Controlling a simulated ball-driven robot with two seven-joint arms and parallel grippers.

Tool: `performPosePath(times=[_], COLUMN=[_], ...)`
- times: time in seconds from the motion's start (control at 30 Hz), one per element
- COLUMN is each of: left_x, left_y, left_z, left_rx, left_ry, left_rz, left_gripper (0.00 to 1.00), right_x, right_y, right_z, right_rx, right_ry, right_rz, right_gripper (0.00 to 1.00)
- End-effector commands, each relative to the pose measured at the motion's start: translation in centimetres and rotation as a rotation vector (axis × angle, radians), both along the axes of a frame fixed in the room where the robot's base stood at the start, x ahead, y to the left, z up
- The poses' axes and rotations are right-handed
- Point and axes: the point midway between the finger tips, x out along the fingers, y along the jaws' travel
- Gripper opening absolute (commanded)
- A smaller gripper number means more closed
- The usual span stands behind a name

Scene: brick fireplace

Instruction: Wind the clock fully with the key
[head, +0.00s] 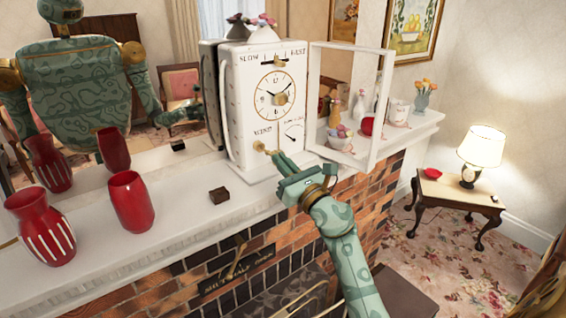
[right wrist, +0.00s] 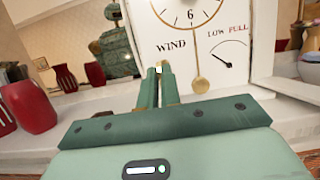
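The white clock (head: 270,105) stands upright on the mantel, its framed glass door (head: 378,100) swung open to the right. Its WIND label and LOW–FULL gauge also show in the right wrist view (right wrist: 228,58). The gauge needle leans to the low side. My right gripper (head: 272,153) is at the lower front of the clock, just below WIND. Its fingers (right wrist: 160,80) are close together around a small brass piece, seemingly the key (head: 259,146); the fingers hide most of it. Whether it sits in the winding hole cannot be made out. My left gripper is not in view.
Several red vases (head: 130,202) stand on the mantel (head: 180,225) to the left. A small dark block (head: 219,195) lies in front of the clock. Ornaments (head: 340,136) stand behind the open door. A mirror is behind the mantel. A lamp (head: 480,152) stands on a side table at right.

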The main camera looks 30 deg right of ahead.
Motion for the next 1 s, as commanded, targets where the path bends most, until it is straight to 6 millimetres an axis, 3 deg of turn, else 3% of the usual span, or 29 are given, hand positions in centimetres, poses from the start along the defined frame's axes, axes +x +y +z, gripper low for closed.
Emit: performPosePath(times=[1.0], left_x=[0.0], left_y=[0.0], left_z=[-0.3], left_rx=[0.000], left_ry=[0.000], left_rz=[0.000], left_gripper=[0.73], right_x=[1.8], right_y=[0.1], right_z=[0.0], right_rx=[0.001], right_ry=[-0.001], right_rz=[0.000], right_gripper=[0.00])
